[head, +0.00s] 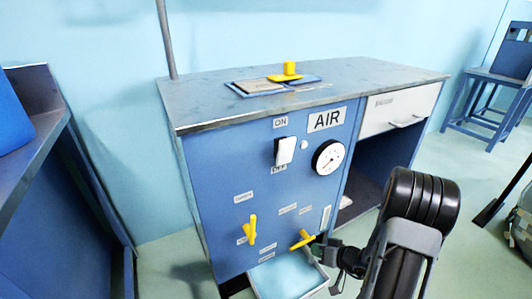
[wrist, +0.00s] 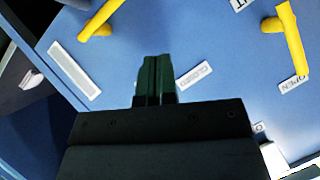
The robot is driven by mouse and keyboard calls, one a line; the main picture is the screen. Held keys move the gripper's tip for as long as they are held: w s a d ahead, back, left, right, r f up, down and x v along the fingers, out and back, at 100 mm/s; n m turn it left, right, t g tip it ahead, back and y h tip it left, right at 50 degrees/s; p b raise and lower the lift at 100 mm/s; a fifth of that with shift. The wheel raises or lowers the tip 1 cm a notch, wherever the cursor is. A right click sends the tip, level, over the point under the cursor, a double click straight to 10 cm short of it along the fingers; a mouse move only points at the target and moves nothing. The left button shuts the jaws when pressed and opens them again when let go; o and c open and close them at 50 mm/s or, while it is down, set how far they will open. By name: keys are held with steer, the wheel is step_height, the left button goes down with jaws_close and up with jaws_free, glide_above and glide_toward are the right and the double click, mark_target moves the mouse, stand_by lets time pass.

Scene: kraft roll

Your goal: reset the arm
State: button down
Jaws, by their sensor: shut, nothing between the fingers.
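My gripper (wrist: 155,78) is shut and empty, with its two dark fingers together in front of the blue cabinet panel. In the head view my gripper (head: 318,250) is low at the front of the blue cabinet (head: 225,165), close to the right yellow lever (head: 303,239). In the wrist view one yellow lever (wrist: 100,20) is up and left of the fingers and another yellow lever (wrist: 289,38) is at the upper right. Both are apart from the fingers there. The left yellow lever (head: 252,230) shows in the head view, pointing roughly up and down.
The panel carries a white switch (head: 285,150), a round gauge (head: 328,157) and an AIR label (head: 327,119). A pale tray (head: 287,278) sits below the levers. A yellow-handled piece (head: 287,72) is on the worktop. A white drawer (head: 399,108) is at right.

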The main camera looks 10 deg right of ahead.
steer(key=s+a+r+n+g+p, duration=0.15)
steer(key=a+r+p, duration=0.25)
steer(key=r+p, duration=0.5)
steer(key=s+a+r+g+p, duration=0.25)
steer(key=a+r+p, duration=0.2)
steer(key=r, duration=0.75)
steer(key=s+a+r+n+g+p, duration=0.1)
steer(key=s+a+r+g+p, duration=0.15)
steer(key=r+p, duration=0.65)
steer(key=s+r+m+h+p, duration=0.1)
steer(key=r+p, duration=0.6)
steer(key=r, duration=0.7)
steer(key=s+r+m+h+p, duration=0.1)
steer(key=s+r+h+p, duration=0.3)
steer(key=r, duration=1)
steer(key=d+h+p, duration=0.1)
steer(key=h+p, duration=0.1)
steer(key=p, duration=0.2)
steer(key=shift+r+m, duration=0.3)
steer(key=shift+m, duration=0.05)
